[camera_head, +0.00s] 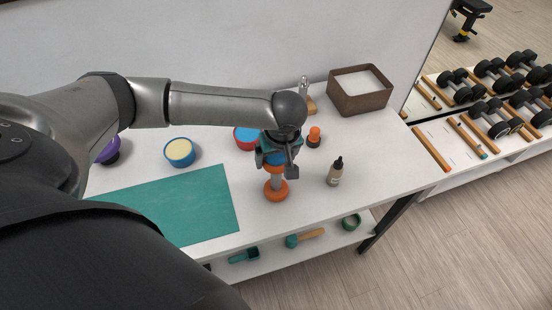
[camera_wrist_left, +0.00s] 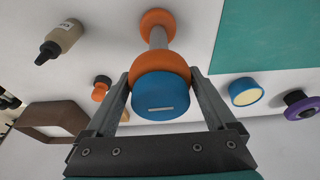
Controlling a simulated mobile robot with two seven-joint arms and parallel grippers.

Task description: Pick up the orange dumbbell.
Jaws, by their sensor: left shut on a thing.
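The orange dumbbell (camera_head: 275,191) stands upright near the table's front edge, with orange ends and a grey handle. In the left wrist view the dumbbell (camera_wrist_left: 160,72) shows a blue cap on its near end. My left gripper (camera_head: 274,157) is above it, pointing down, and covers part of its top end. In the left wrist view, the fingers of my left gripper (camera_wrist_left: 159,78) are shut on either side of the upper orange end. I cannot tell whether the lower end touches the table. My right gripper is not in view.
A dropper bottle (camera_head: 335,171) stands right of the dumbbell, and a small orange-and-black object (camera_head: 314,137) behind it. A red-and-blue bowl (camera_head: 246,138) is close behind left. A teal mat (camera_head: 190,208) lies left. A brown box (camera_head: 360,97) stands at the back right.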

